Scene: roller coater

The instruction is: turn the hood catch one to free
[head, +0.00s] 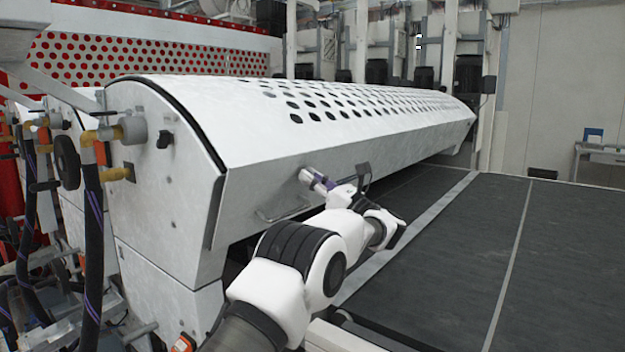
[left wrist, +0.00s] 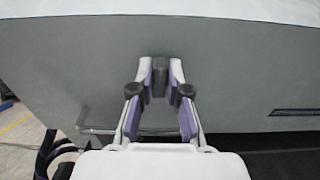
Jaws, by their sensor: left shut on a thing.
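The hood (head: 330,125) is a long white cover with rows of round holes, and its lower front face fills much of the left wrist view (left wrist: 70,60). My left gripper (head: 310,176) reaches the front face. In the left wrist view its purple-sided fingers (left wrist: 160,78) are shut on a small dark grey block, the hood catch (left wrist: 159,75), which stands upright in the picture between the fingertips. In the head view the catch is too small and covered to make out. My right gripper is in neither view.
A bar handle (head: 280,212) sticks out of the hood's front face, left of my left gripper; it also shows in the left wrist view (left wrist: 100,130). A dark flat conveyor bed (head: 470,240) lies below and to the right, clear. Hoses and valves (head: 90,170) crowd the left end.

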